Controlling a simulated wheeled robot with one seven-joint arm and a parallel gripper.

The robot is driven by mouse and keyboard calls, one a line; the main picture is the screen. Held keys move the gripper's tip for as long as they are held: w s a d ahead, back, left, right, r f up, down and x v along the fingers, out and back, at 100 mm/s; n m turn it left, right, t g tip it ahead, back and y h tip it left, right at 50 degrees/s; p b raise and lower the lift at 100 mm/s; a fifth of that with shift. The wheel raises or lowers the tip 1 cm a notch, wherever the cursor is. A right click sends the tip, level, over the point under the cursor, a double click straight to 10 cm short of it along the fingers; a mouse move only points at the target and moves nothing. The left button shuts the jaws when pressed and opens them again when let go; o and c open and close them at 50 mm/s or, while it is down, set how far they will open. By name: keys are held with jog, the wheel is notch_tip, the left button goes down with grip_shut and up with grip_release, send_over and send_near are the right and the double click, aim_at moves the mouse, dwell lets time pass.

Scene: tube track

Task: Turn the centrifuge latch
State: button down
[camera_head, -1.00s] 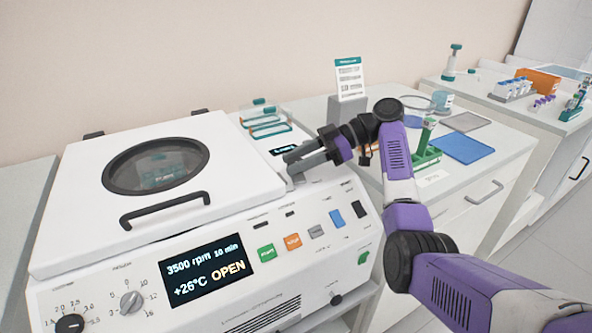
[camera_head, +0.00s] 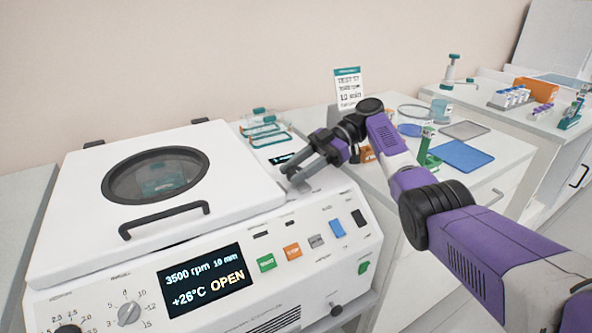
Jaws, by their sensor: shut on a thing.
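The centrifuge (camera_head: 110,285) is a white box at the front left. Its lid (camera_head: 235,185) is down, with a round dark-rimmed window and a dark handle (camera_head: 165,219). The display (camera_head: 205,280) reads "3500 rpm", "+26°C" and "OPEN". My gripper (camera_head: 292,172) is at the top right of the centrifuge, beside the lid's right edge. Its fingers are shut on the latch (camera_head: 294,182), a small grey piece that the fingers mostly cover. The latch's exact angle cannot be told.
Teal-capped glassware (camera_head: 266,135) stands behind the centrifuge. A sign (camera_head: 348,88), a green tube rack (camera_head: 427,155) and a blue tray (camera_head: 463,156) are on the bench to the right. Another bench at the far right holds tube racks (camera_head: 510,97) and an orange box (camera_head: 538,88).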

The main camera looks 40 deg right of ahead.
aim_at(300, 169)
jog(key=shift+a+f, duration=0.1)
jog(key=c, duration=0.9)
grip_release()
jog(key=shift+o, duration=0.2)
jog(key=v, duration=0.4)
jog(key=shift+s+d, duration=0.1)
jog(key=shift+d, duration=0.25)
jog(key=shift+s+d+b, duration=0.1)
jog(key=shift+d+b, duration=0.15)
jog(key=shift+b, duration=0.45)
jog(key=shift+d+b, duration=0.15)
jog(key=shift+b, duration=0.75)
jog(key=shift+s+d+r+b, duration=0.15)
jog(key=shift+d+r+b, duration=0.3)
jog(key=shift+b, duration=0.6)
jog(key=shift+s+d+r+b, duration=0.15)
jog(key=shift+d+r+b, duration=0.1)
jog(key=shift+d+b, duration=0.25)
